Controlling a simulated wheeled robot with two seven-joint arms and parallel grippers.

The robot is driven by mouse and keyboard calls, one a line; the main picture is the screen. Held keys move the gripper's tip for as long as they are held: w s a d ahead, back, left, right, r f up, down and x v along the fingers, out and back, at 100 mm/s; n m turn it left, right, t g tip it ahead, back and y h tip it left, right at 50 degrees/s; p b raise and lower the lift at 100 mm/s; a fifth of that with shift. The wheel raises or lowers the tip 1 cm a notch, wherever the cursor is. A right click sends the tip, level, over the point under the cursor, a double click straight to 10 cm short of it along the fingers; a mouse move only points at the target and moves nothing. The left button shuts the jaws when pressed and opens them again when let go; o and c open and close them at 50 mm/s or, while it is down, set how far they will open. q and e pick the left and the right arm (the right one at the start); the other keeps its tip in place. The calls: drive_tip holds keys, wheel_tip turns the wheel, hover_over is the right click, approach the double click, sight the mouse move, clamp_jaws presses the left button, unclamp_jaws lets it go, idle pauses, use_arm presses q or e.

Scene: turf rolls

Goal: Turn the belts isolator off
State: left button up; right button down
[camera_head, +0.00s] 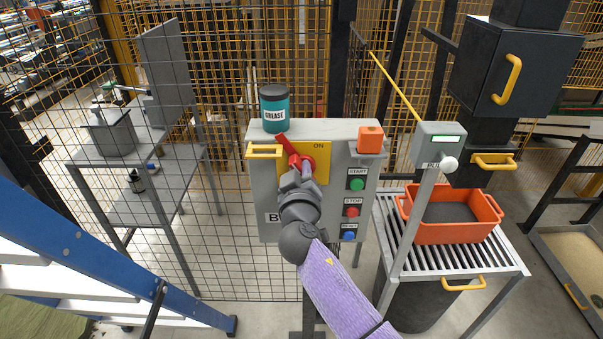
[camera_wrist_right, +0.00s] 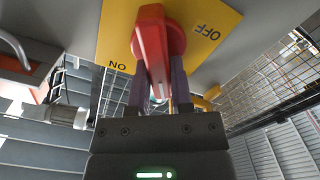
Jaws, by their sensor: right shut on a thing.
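The belts isolator is a red rotary handle (camera_head: 289,149) on a yellow plate (camera_head: 319,170) at the upper part of a grey control box (camera_head: 262,190). In the head view the handle slants to the upper left, away from the word ON at the plate's top. My right gripper (camera_head: 298,178) is at the handle, covering the lower plate. In the right wrist view the red handle (camera_wrist_right: 151,45) lies between the two fingers of my right gripper (camera_wrist_right: 159,92), which are shut on it. The words ON and OFF show on the yellow plate (camera_wrist_right: 205,15). My left gripper is out of view.
A teal grease tub (camera_head: 274,110) and an orange block (camera_head: 371,139) are on the box. Green, red and blue buttons are at its right. An orange crate (camera_head: 455,232) stands on a roller table to the right. Wire fencing is behind; a blue ladder (camera_head: 100,255) is at left.

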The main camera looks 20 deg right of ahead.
drive_tip(key=n, duration=0.2)
drive_tip(key=shift+a+f+n, duration=0.1)
drive_tip(key=shift+n, duration=0.3)
drive_tip(key=n, duration=0.3)
drive_tip(key=shift+w+a+f+n, duration=0.1)
drive_tip(key=shift+n, duration=0.2)
drive_tip(key=shift+f+n, duration=0.15)
drive_tip(key=shift+n, duration=1.05)
use_arm(q)
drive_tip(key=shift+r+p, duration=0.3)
drive_tip(key=shift+p, duration=0.05)
use_arm(e)
drive_tip(key=shift+a+f+n, duration=0.1)
drive_tip(key=shift+f+n, duration=0.05)
drive_tip(key=shift+n, duration=1.05)
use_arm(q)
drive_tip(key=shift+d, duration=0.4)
use_arm(e)
drive_tip(key=c, duration=0.5)
unclamp_jaws()
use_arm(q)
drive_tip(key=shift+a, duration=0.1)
